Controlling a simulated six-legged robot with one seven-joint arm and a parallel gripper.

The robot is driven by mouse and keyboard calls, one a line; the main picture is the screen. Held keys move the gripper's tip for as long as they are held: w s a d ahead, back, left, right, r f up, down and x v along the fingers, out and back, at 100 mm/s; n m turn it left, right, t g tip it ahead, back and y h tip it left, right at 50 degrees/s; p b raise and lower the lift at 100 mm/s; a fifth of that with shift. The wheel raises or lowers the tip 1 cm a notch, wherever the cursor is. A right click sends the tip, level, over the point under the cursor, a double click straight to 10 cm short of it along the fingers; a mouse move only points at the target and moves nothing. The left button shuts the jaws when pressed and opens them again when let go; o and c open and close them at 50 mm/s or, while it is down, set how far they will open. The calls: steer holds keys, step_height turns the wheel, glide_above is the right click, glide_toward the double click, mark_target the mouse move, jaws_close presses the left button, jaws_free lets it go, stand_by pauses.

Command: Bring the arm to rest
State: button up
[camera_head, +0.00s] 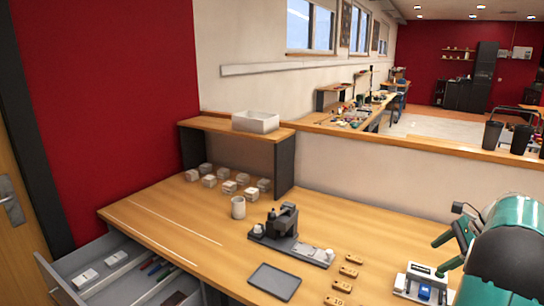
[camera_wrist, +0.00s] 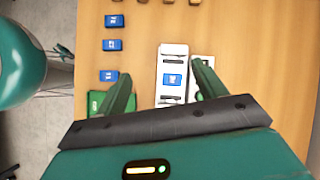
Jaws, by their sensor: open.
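My gripper (camera_wrist: 160,84) is open, with its two green fingers spread apart and nothing held between them. In the wrist view it is over the wooden table (camera_wrist: 240,75), and a white device with a blue label (camera_wrist: 173,78) shows between the fingers. In the head view my gripper (camera_head: 438,255) is at the right edge, above the white device (camera_head: 420,284) near the table's front right. My teal arm fills the lower right corner there.
Blue tags (camera_wrist: 112,45) and a green piece (camera_wrist: 96,102) lie left of the device. A low wall (camera_head: 400,180) stands behind.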

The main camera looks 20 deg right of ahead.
steer(key=w+a+r+n+g+h, duration=0.1)
steer(key=a+r+n, duration=0.2)
steer(key=a, duration=0.6)
steer(key=w+a+r+n+h, duration=0.1)
steer(key=a+r+n, duration=0.25)
steer(key=a, duration=0.55)
steer(key=w+a+r+n+g, duration=0.15)
steer(key=a+n, duration=0.25)
steer(key=a, duration=0.4)
steer(key=s+a+f+n+t+h, duration=0.1)
steer(key=s+a+n, duration=0.6)
steer(key=a, duration=0.3)
steer(key=s+a+f+n+t+h, duration=0.1)
steer(key=s+a+n+t, duration=0.1)
steer(key=s+a+n, duration=0.5)
steer(key=a, duration=0.4)
steer(key=shift+s+a+f+h, duration=0.2)
steer(key=shift+s+f+h, duration=0.1)
steer(key=shift+f+h, duration=0.1)
